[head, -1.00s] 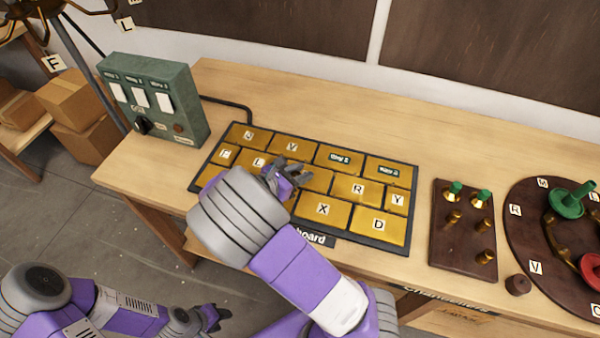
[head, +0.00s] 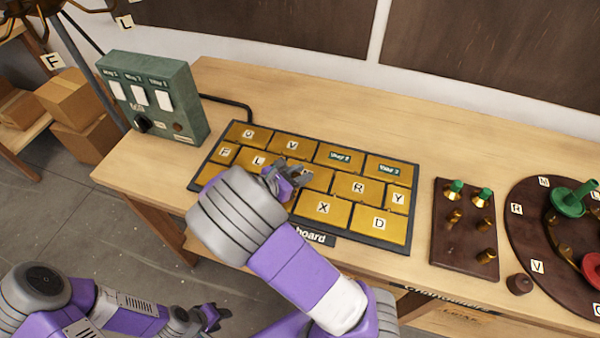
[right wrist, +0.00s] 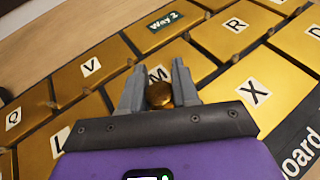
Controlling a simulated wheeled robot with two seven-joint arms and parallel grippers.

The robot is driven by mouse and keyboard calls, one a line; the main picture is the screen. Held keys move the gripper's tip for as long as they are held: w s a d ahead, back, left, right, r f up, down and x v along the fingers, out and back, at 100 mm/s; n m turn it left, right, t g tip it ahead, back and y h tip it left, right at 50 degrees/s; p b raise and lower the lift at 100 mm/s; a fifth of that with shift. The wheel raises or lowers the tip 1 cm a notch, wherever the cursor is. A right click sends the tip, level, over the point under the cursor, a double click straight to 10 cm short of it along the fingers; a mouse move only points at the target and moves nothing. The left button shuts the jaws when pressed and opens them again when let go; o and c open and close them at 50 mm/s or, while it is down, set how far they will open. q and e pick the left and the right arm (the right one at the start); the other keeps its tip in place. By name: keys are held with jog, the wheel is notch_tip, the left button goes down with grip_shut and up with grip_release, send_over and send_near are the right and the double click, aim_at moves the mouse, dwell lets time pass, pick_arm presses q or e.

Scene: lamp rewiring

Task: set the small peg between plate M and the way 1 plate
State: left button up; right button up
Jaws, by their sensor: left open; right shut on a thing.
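A small brass peg (right wrist: 160,95) with a rounded head sits between the fingers of my right gripper (right wrist: 158,88), which is shut on it. In the head view this gripper (head: 287,174) is low over the middle of the board. Plate M (right wrist: 159,72) is just beyond the fingertips in the right wrist view, partly covered by them. I cannot tell whether the peg's lower end touches the board. No way 1 label shows on the board; my right arm and gripper cover part of it. My left gripper (head: 212,318) is open and empty at the lower left, off the table.
The board's frame (head: 428,185) holds several brass plates, including way 2 (head: 340,157), R (head: 357,187) and X (head: 323,208). A peg rack (head: 464,246) and a round dark board (head: 528,240) stand right. A green switch box (head: 185,90) stands left. Bare table lies behind.

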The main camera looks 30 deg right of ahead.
aim_at(295, 176)
jog(key=o, duration=1.1)
jog(key=p+v, duration=0.2)
jog(key=v, duration=0.5)
jog(key=shift+a+r, duration=0.1)
jog(key=shift+a, duration=0.2)
